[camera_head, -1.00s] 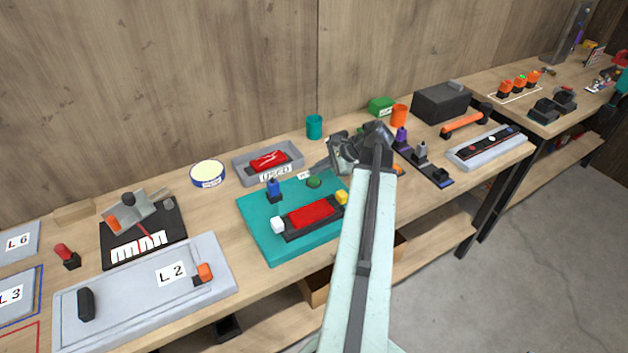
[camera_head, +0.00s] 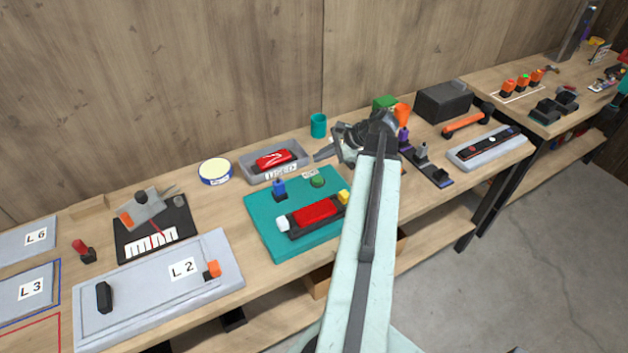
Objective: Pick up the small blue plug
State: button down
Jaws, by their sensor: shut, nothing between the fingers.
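The small blue plug (camera_head: 279,190) stands upright in a dark base near the back left corner of the teal board (camera_head: 264,222). My gripper (camera_head: 318,156) is up and to the right of the plug in the picture, apart from it. It points left, with its fingers shut and empty. My arm covers the right part of the board.
A grey L2 panel (camera_head: 140,295) lies left.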

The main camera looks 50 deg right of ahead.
aim_at(279, 187)
jog(key=k, duration=1)
